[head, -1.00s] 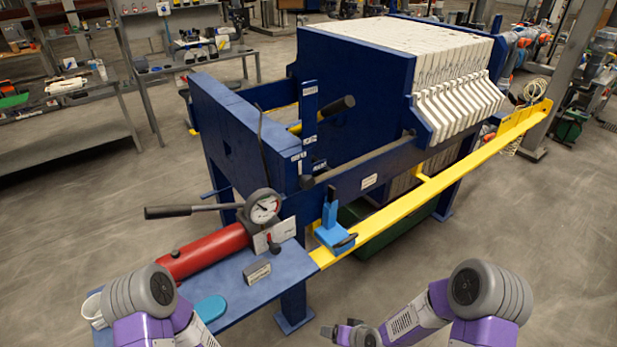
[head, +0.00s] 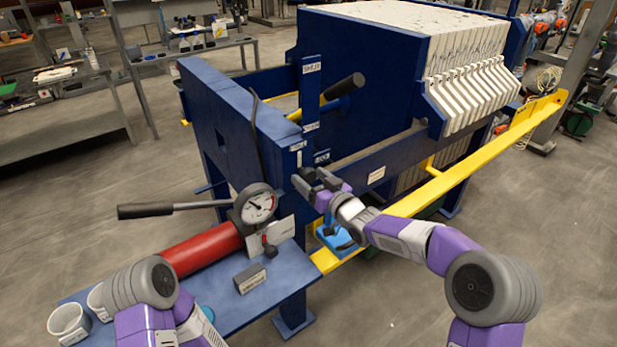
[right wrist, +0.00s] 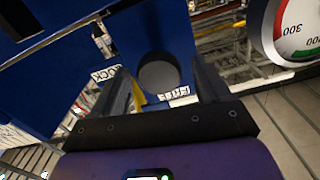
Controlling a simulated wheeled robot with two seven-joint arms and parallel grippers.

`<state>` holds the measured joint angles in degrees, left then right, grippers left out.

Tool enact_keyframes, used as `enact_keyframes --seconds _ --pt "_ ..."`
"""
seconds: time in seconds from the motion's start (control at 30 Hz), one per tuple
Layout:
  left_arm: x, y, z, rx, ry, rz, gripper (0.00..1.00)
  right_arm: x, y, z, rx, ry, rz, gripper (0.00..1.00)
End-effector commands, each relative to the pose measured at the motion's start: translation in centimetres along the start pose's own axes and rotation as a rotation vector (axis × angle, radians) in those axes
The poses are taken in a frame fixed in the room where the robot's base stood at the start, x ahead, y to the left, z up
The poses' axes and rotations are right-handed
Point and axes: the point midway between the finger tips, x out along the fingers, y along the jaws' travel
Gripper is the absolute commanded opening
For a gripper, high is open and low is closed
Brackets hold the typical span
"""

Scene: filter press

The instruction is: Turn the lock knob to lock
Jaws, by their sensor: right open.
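The lock knob (right wrist: 158,75) is a dark round knob on a blue face in the right wrist view. A LOCK label (right wrist: 103,75) sits to its left and a FREE label (right wrist: 175,93) just below it. My right gripper (right wrist: 162,82) is open, with one finger on each side of the knob; I cannot tell whether either finger touches it. My left gripper is not in view; only my left arm shows.
A pressure gauge (head: 256,206), a black lever (head: 160,210) and a red cylinder (head: 203,249) are left of my right gripper. A yellow rail (head: 480,163) runs beside my right arm. A blue clamp (head: 333,235) is under it. Open floor lies at the lower right.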

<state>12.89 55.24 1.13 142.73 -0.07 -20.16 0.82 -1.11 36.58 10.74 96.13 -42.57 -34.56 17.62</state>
Motion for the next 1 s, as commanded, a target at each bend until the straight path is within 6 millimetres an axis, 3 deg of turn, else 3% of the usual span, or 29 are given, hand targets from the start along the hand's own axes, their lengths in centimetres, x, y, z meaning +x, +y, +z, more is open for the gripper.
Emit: enact_keyframes --seconds 0.2,0.47,0.83,1.0 --pt "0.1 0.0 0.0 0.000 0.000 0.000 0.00 1.4 0.0 0.1 0.000 -0.001 0.001 0.76" --pt "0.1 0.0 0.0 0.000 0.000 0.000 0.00 1.5 0.0 0.1 0.000 -0.001 0.001 0.76" --pt "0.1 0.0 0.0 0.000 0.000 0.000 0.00 1.5 0.1 0.1 0.000 -0.002 0.001 0.21" --pt "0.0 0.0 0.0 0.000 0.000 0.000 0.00 1.5 0.1 0.1 0.008 -0.002 0.002 0.21"
